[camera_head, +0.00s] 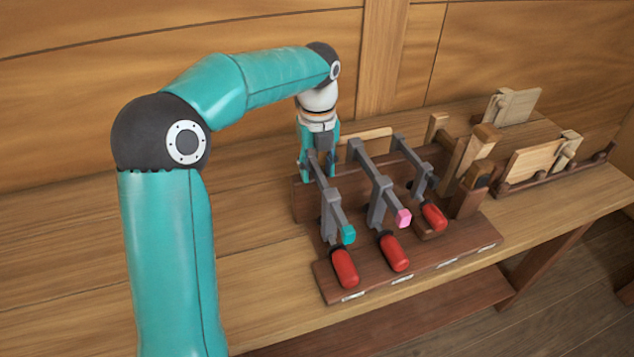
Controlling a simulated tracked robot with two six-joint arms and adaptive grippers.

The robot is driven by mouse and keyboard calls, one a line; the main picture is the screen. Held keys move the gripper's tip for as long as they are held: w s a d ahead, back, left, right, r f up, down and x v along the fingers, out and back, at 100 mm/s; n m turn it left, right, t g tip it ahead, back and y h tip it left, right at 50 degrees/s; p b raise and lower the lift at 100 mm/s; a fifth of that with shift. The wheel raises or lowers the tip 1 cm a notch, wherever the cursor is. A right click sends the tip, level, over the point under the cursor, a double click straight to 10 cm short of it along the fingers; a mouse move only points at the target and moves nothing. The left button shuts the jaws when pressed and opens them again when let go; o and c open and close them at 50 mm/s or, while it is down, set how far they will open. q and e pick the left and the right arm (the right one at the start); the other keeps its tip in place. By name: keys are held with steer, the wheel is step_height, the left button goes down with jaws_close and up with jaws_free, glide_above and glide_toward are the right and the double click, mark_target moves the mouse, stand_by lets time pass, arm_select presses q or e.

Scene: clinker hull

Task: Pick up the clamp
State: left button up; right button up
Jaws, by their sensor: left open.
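Three grey bar clamps with red handles stand in a row on a dark wooden rack. The left clamp (331,211) has a teal pad, the middle clamp (378,197) has a pink pad, and the right clamp (424,180) stands farther back. My left gripper (308,172) points down at the back left of the rack, by the top end of the left clamp. It is open; its fingertips are partly hidden behind that clamp, and I cannot tell whether they touch it. My right gripper is not in view.
The rack (330,286) sits on a wooden bench (262,290) against a plank wall. Wooden blocks (478,146) stand at the rack's right end. A second rack (545,177) with pale wooden pieces is farther right. The bench left of the rack is clear.

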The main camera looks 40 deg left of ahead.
arm_select(q)
jaws_close()
steer(key=shift+w+r, duration=0.1)
steer(key=shift+r, duration=0.1)
stand_by(0.5)
